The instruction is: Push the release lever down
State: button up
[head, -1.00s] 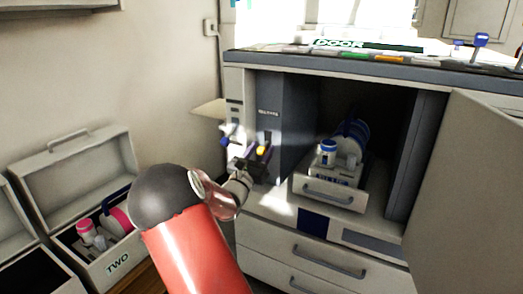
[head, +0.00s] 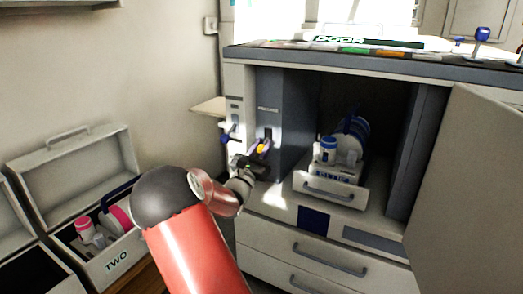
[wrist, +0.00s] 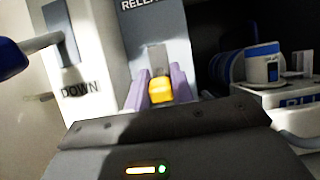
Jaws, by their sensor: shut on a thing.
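The release lever has a yellow handle (wrist: 160,91) in a grey panel (wrist: 155,25) lettered "RELEASE", partly cut off in the wrist view. A pale slot shows above the handle. My gripper (wrist: 156,86) has its purple fingers on both sides of the yellow handle and is shut on it. In the head view my gripper (head: 261,150) is at the front of the grey panel (head: 290,115), at the cabinet's left side. The lever's shaft is mostly hidden by the fingers and gripper body.
A blue-knobbed lever (wrist: 12,58) sticks out left of the gripper, near a "DOWN" label (wrist: 80,89). Right, inside the cabinet, a drawer-like tray (head: 330,193) holds a blue-and-white bottle (head: 328,150) and reel. The cabinet door (head: 465,190) stands open at right.

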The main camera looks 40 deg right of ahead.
jog(key=shift+f+h, duration=0.1)
jog(key=shift+h, duration=0.2)
jog(key=o, duration=1)
jog(key=shift+t, duration=0.3)
jog(key=v, duration=0.8)
